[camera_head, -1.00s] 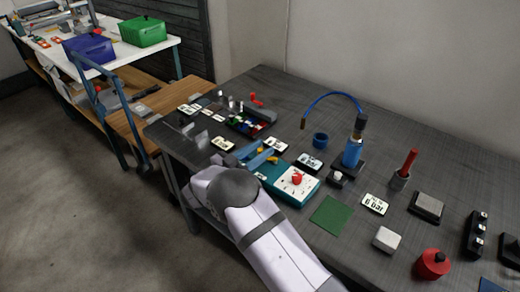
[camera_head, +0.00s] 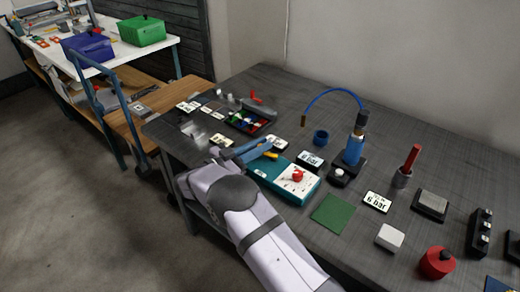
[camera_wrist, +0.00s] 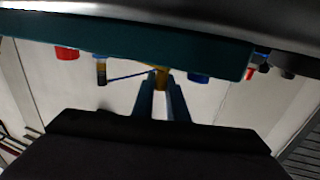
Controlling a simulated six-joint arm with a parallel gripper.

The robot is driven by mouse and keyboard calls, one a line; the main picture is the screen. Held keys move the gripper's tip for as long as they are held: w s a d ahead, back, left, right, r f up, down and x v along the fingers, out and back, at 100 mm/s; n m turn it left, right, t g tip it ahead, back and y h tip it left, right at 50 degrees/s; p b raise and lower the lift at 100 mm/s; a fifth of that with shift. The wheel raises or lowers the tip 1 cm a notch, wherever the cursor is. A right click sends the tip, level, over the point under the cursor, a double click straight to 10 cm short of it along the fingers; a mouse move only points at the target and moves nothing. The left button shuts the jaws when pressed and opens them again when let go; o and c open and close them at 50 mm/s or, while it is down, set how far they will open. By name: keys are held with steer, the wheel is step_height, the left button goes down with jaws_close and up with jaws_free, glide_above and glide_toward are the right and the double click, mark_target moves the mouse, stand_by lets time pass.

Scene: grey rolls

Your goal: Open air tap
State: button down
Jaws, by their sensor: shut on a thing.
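A teal box (camera_head: 270,172) with a white panel and a red knob (camera_head: 297,175) sits near the front edge of the table. A small yellow lever (camera_head: 270,155), which looks like the air tap's handle, is at the far side of the box. My gripper (camera_head: 262,149) reaches over the box's left end with blue fingers, shut on the yellow lever. In the wrist view the yellow lever (camera_wrist: 161,78) shows between the two finger tips (camera_wrist: 160,92). The tap's body is mostly hidden, so I cannot tell how far it is turned.
A blue cylinder (camera_head: 353,150) with a looping blue hose (camera_head: 330,92) stands behind to the right. A blue cup (camera_head: 321,138) and a "6 bar" card (camera_head: 377,201) are nearby. A tray of small parts (camera_head: 250,121) lies behind my gripper. A green mat (camera_head: 334,211) is clear.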

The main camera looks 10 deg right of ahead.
steer(key=c, duration=1.7)
jaws_free()
steer(key=shift+c, duration=0.2)
steer(key=shift+a, duration=0.1)
steer(key=shift+b+v, duration=0.65)
steer(key=shift+v, duration=2.95)
